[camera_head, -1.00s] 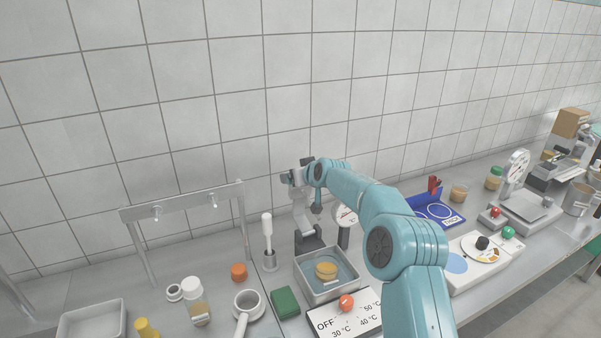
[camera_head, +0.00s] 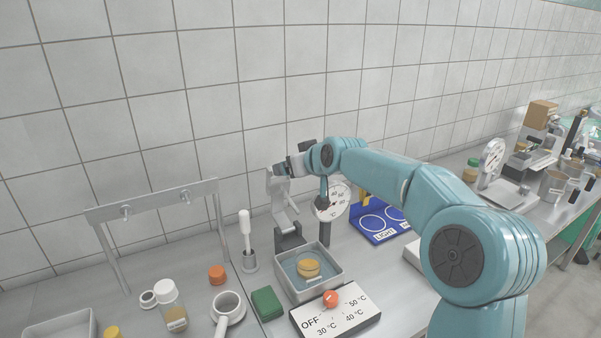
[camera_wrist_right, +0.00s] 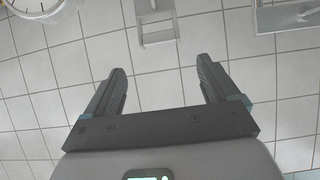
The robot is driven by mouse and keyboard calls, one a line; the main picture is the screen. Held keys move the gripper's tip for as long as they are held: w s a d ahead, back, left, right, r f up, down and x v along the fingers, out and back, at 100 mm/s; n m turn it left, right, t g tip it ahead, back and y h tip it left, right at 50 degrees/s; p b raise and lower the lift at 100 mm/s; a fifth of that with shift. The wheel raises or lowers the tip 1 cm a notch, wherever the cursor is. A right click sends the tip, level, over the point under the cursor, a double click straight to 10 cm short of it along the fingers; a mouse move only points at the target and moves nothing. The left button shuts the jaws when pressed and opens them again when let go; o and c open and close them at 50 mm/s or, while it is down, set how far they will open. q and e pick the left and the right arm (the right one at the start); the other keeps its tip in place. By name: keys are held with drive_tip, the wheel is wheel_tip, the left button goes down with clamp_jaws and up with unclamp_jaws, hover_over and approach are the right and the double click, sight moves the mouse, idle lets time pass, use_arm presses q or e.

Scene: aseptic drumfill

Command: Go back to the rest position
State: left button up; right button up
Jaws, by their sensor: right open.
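My right arm (camera_head: 385,172), teal with dark joint caps, comes in from the right and reaches over the bench to the middle of the head view. Its gripper (camera_head: 280,170) is raised in front of the tiled wall, above the bench's rear part. In the right wrist view my right gripper (camera_wrist_right: 160,88) has its two dark fingers wide apart with nothing between them. My left gripper is in neither view.
Below the right arm are a metal bath (camera_head: 285,277) holding a yellow-brown round item, a dial gauge (camera_head: 332,203) and a temperature panel (camera_head: 336,317). A metal frame (camera_head: 152,206) stands left. A white-capped jar (camera_head: 174,312) and green block (camera_head: 267,303) sit in front.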

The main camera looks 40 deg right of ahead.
drive_tip(key=shift+v, duration=1.15)
drive_tip(key=shift+f, duration=0.1)
drive_tip(key=shift+s, duration=0.1)
